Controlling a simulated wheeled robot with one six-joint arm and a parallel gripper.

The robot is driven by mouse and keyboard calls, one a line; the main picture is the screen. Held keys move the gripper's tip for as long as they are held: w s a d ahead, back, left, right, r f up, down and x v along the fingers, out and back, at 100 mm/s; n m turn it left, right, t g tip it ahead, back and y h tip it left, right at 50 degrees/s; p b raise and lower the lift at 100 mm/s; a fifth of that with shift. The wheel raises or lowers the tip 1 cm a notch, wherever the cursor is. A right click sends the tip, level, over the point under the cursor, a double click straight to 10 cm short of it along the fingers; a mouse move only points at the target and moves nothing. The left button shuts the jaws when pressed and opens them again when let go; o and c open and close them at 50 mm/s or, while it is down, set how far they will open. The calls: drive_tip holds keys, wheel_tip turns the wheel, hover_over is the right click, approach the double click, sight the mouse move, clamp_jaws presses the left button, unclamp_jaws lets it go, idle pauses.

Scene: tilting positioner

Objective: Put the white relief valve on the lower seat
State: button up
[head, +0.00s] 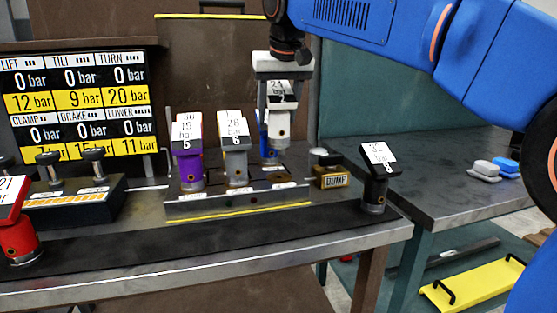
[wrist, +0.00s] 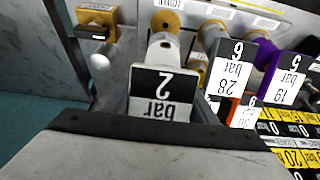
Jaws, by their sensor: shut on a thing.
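The white relief valve (head: 277,122) hangs upright in my gripper (head: 283,92), which is shut on its labelled head. Its lower end looks above the seat block (head: 240,208) in the head view, over the block's right part. In the wrist view the valve (wrist: 163,48) shows its label reading "bar 2", with a brass round part (wrist: 166,20) just beyond its lower end. The lower seat appears to be at the right of the block's front row, beside the grey valve (head: 236,165); I cannot tell exact alignment.
A purple valve (head: 188,165) stands left of the grey one. A blue valve (head: 264,140) is partly hidden behind the white one. A "DUMP" block (head: 332,177) and a black valve (head: 375,185) stand right. A red valve (head: 18,235) is far left, near the gauge board (head: 78,102).

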sight(283, 101)
drive_tip(key=shift+f, duration=4.35)
drive_tip(key=o, duration=1.8)
drive_tip(key=shift+f, duration=0.1)
drive_tip(key=v, duration=1.2)
drive_tip(key=shift+s, duration=0.1)
